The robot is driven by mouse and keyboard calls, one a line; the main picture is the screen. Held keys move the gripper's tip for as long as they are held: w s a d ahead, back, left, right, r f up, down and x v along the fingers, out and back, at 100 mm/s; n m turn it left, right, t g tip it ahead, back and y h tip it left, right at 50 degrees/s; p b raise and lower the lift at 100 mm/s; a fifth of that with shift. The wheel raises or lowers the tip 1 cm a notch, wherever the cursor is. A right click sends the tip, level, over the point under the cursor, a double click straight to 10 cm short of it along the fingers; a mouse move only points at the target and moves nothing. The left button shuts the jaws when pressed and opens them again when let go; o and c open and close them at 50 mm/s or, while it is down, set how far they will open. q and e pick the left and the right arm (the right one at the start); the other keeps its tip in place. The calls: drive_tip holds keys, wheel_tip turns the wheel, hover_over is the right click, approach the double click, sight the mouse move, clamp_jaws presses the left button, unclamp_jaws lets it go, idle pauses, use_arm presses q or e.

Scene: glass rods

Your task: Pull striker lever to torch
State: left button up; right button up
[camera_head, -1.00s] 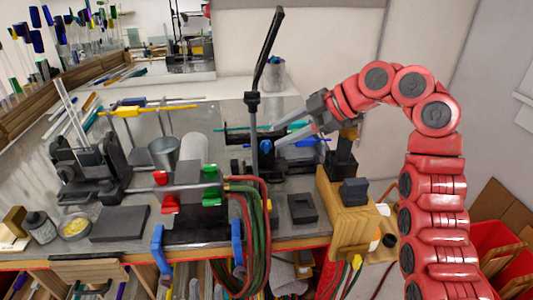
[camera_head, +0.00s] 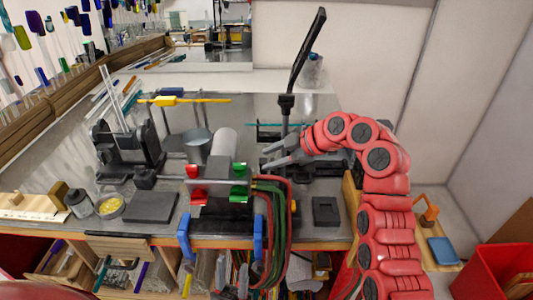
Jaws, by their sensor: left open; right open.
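The tall black lever (camera_head: 306,52) leans up and to the right from a grey post (camera_head: 285,118) at the back of the bench. The torch (camera_head: 222,190), with red and green knobs and red and green hoses, stands left of and nearer than the post. My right gripper (camera_head: 268,157) is open, its grey fingers pointing left at the lower part of the post. The post's foot is hidden by the gripper, and I cannot tell whether the post is between the fingers. My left gripper is not visible; only a red sliver shows at the lower left.
A metal cup (camera_head: 196,148) and a black holder (camera_head: 128,150) with glass rods stand to the left. A yellow tool (camera_head: 180,101) lies behind them. A dark grey block (camera_head: 151,208) and a black square tray (camera_head: 325,211) lie near the front edge.

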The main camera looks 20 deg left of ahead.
drive_tip(key=shift+x, duration=1)
drive_tip(key=shift+d, duration=0.1)
drive_tip(key=shift+c, duration=0.3)
clamp_jaws()
drive_tip(key=shift+w+f, duration=0.1)
drive_tip(key=shift+f, duration=0.05)
